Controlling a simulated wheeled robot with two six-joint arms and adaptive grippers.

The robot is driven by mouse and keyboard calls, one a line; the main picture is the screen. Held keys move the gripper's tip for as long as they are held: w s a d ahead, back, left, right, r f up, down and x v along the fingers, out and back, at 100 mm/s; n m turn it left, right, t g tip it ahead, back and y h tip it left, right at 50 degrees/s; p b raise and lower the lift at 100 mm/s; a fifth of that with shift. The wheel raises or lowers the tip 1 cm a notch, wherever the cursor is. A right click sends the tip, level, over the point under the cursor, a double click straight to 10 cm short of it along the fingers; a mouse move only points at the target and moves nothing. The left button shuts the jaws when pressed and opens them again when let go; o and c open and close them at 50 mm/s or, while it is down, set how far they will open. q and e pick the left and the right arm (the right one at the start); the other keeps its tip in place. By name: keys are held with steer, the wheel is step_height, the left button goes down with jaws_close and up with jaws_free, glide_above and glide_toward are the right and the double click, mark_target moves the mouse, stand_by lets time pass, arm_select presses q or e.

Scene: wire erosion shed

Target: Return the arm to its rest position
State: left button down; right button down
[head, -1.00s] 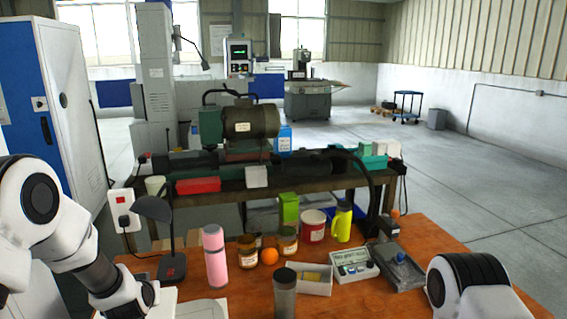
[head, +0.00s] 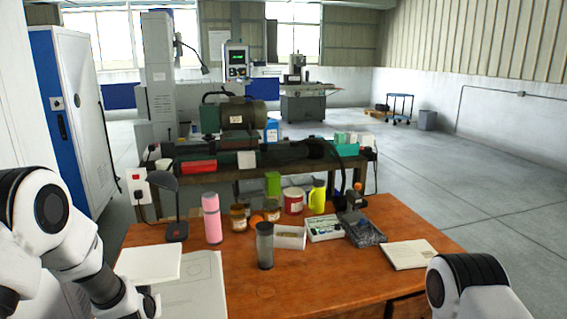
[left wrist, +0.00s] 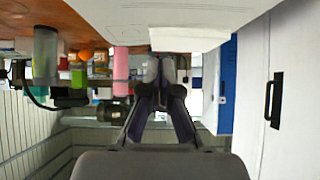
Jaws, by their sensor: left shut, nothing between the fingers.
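My left arm (head: 62,228) comes in at the left of the head view, bent at the elbow, with its lower end by the table's near left edge. My left gripper (left wrist: 160,72) shows in the left wrist view, its fingers together with nothing between them. It is near a white block or pad (head: 149,263), but I cannot tell the gap. My right arm (head: 470,285) shows only as a white and black link at the bottom right; its gripper is out of view.
A blue and white cabinet (head: 75,120) stands left. Open floor (head: 470,190) lies right.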

arm_select(q)
steer(key=s+d+f+m+g+h, duration=0.1)
steer(key=s+d+f+g, duration=0.15)
steer(key=s+f, duration=0.6)
steer(key=s+d+f+m+g, duration=0.1)
steer(key=s+f+g, duration=0.2)
steer(key=s+f, duration=0.6)
steer(key=s+d+f+g+h, duration=0.1)
steer(key=s+d+g, duration=0.1)
steer(key=s, duration=0.8)
steer(key=s+d+f+g, duration=0.2)
steer(key=s, duration=0.9)
steer(key=shift+s+h, duration=0.2)
steer(key=shift+h, duration=0.2)
